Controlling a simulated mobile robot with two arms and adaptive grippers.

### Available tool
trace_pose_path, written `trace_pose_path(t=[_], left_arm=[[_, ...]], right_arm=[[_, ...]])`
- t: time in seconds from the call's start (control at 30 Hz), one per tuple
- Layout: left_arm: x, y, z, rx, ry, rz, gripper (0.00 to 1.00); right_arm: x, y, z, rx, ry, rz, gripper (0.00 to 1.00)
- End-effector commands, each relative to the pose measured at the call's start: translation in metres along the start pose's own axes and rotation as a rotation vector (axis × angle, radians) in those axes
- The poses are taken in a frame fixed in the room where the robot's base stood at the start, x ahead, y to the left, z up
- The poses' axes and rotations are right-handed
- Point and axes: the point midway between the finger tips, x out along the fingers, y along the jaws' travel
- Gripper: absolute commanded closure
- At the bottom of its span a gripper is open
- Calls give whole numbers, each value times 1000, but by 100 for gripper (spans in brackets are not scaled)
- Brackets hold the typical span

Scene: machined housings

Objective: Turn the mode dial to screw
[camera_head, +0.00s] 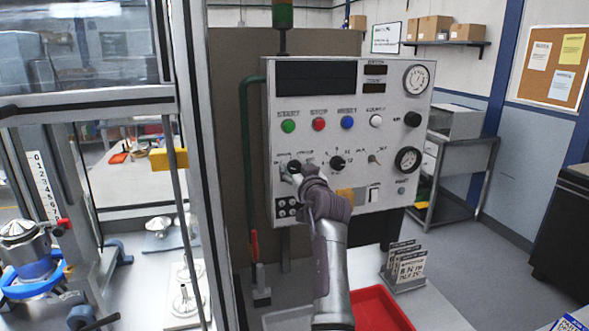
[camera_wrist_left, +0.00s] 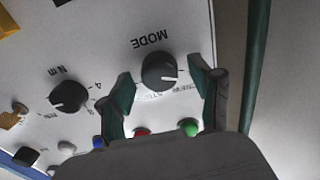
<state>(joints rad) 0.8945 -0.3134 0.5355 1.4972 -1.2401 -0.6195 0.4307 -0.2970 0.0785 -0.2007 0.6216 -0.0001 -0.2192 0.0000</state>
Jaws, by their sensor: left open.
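The mode dial (camera_wrist_left: 159,71) is a round black knob on a white control panel (camera_head: 350,105). Its MODE label reads upside down in the left wrist view. The dial's white pointer mark faces right and slightly down there, near small lettering too blurred to read fully. My left gripper (camera_wrist_left: 162,68) is open, with one green-padded finger on each side of the dial; I cannot tell whether either touches it. In the head view my left gripper (camera_head: 293,177) is at the panel's lower left, partly hiding the dial (camera_head: 294,166). My right gripper is not in view.
A second black dial (camera_wrist_left: 68,96), marked Nm, is beside the mode dial. Green (camera_head: 288,126), red (camera_head: 318,124) and blue (camera_head: 347,122) buttons sit above in the head view. A red tray (camera_head: 383,309) and a card stand (camera_head: 405,270) are below the panel.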

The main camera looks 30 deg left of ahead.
Motion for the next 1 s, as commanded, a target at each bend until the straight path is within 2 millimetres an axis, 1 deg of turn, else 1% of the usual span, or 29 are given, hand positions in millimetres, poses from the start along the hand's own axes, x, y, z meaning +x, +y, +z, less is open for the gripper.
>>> trace_pose_path(t=[0.13, 0.17, 0.2, 0.5, 0.77, 1.0], left_arm=[[0, 0, 0, 0, 0, 0, 36], [0, 0, 0, 0, 0, 0, 39], [0, 0, 0, 0, 0, 0, 46], [0, 0, 0, 0, 0, 0, 95], [0, 0, 0, 29, 0, 0, 95], [0, 0, -1, 156, 2, -1, 95]], right_arm=[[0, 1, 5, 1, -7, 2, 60], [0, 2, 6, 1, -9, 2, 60], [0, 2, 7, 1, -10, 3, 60], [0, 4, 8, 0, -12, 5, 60], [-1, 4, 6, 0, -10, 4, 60], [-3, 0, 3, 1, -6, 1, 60]])
